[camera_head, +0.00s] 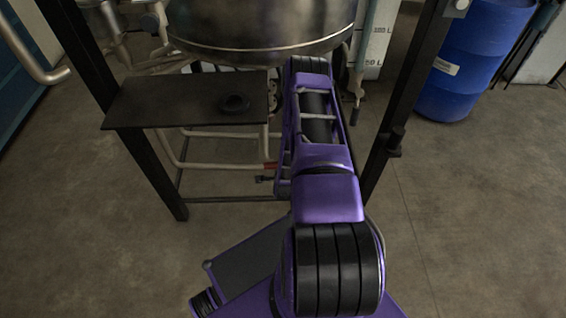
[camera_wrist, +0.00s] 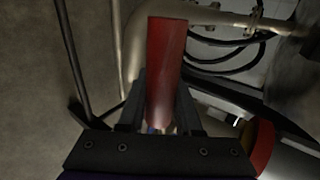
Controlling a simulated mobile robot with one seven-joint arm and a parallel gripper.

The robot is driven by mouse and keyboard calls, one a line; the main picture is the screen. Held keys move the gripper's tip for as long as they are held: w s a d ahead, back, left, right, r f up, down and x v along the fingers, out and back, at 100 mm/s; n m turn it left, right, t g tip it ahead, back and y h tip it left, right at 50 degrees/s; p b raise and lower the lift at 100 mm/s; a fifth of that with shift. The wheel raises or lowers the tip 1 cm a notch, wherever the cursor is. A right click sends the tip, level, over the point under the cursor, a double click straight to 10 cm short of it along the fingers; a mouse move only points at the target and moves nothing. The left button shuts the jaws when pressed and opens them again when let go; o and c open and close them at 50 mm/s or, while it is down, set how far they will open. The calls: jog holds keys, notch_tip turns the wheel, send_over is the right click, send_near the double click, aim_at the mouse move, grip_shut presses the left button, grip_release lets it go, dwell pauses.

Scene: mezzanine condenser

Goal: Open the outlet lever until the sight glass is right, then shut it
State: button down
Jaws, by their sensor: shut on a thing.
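In the wrist view my gripper (camera_wrist: 157,115) is shut on a red lever handle (camera_wrist: 166,70), with one dark finger on each side of it. The handle stands roughly upright in the picture and its lower end is partly hidden between the fingers. In the head view a small red piece (camera_head: 270,166) shows beside my purple arm, low under the vessel. The arm hides my gripper there. I cannot make out a sight glass in either view.
A metal vessel (camera_head: 258,30) hangs in a dark frame (camera_head: 150,165). A blue barrel (camera_head: 475,60) stands at the right. Pipes and black hoses (camera_wrist: 225,68) run near my gripper.

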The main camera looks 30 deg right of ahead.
jog(key=shift+w+d+r, duration=0.1)
jog(key=shift+w+r, duration=0.05)
jog(key=c, duration=0.6)
grip_release()
jog(key=p+v, duration=0.1)
jog(key=v, duration=1.6)
jog(key=shift+s+p, duration=0.25)
jog(key=shift+p, duration=0.1)
